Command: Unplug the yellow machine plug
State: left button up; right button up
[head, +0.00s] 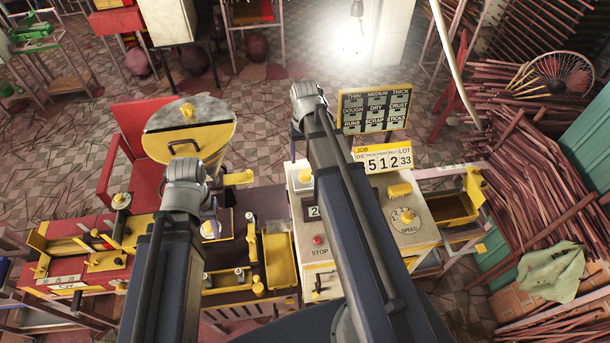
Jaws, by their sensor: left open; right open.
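The yellow machine (278,262) stands low in the middle, with a round yellow hopper (215,148) behind it. Beside it is a pale control box (415,238) with a red STOP button (318,240), a small display and a SPEED dial (407,216). A yellow knob-like piece (305,175) sits on the box's back left part; I cannot tell whether it is a plug. I cannot make out a plug or cord for certain. My two arms rise from the bottom and cover parts of the machine and box.
A JOB sign (384,160) and a yellow-framed board (376,110) rise behind the box. Reddish sticks (520,165) pile up at the right, near a green cloth (553,274). The tiled floor (290,95) behind is mostly open.

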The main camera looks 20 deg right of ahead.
aim_at(305, 172)
notch_tip(305, 172, down, 8)
jog(key=b, duration=0.7)
jog(key=shift+f+b, duration=0.1)
jog(key=shift+b, duration=0.2)
dwell(0.4)
grip_shut()
dwell(0.4)
dwell(0.4)
jog(key=shift+r+p, duration=3.1)
